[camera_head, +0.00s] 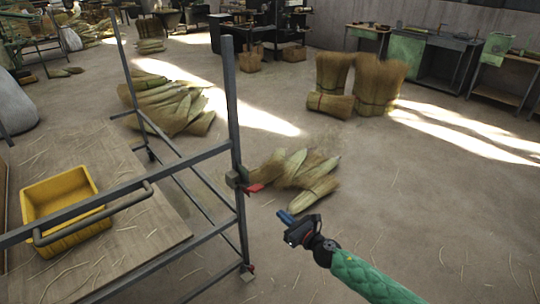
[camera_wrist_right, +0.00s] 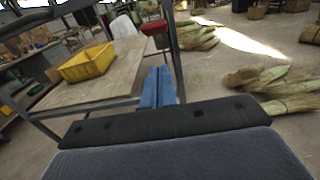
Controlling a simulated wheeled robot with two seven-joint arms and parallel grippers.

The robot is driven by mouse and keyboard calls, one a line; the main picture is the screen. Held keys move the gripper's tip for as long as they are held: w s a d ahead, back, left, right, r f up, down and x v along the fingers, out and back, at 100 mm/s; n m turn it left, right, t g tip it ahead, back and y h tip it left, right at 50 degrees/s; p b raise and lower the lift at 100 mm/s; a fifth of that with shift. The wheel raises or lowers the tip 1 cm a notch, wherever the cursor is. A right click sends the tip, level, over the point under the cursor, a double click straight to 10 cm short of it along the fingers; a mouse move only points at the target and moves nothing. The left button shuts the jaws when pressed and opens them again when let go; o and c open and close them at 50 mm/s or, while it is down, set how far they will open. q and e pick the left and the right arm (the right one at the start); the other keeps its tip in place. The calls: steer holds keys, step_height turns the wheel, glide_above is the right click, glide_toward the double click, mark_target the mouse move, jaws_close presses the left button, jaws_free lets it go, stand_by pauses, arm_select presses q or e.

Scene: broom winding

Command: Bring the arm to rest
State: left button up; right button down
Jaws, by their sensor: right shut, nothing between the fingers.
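My right gripper (camera_head: 286,217) is at the end of a green-sleeved arm in the head view. It is held out over the floor, to the right of the metal frame. Its blue fingers (camera_wrist_right: 157,88) show together in the right wrist view, shut with nothing between them. They appear apart from the frame and the table. My left gripper is not in the head view.
A grey metal frame (camera_head: 232,110) stands left of my right gripper, with a red part (camera_head: 254,188) on its post. A yellow bin (camera_head: 66,205) sits on a wooden table (camera_head: 150,235). Broom-straw bundles (camera_head: 300,175) lie beyond.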

steer(key=w+d+m+t+h, duration=0.15)
steer(key=d+m+h, duration=0.35)
steer(key=m, duration=0.6)
steer(key=w+d+m+h, duration=0.3)
steer(key=d+m+h, duration=0.25)
steer(key=m, duration=0.65)
steer(key=s+d+f+m+g+h, duration=0.3)
steer(key=s+f+m+g, duration=0.1)
steer(key=m, duration=0.5)
steer(key=s+a+f+m+g+y, duration=0.1)
steer(key=s+a+f+m+g, duration=0.1)
steer(key=s+f, duration=0.7)
steer(key=s+a+f+m+g+y, duration=0.1)
steer(key=s+a+f+m+g, duration=0.2)
steer(key=s+f, duration=0.5)
steer(key=s+a+f+m+g+y, duration=0.2)
steer(key=s+f+g, duration=0.4)
steer(key=s, duration=2)
step_height(320, 180, down, 4)
steer(key=shift+a+r+m, duration=0.2)
steer(key=shift+a+m, duration=0.35)
steer(key=shift+m, duration=0.55)
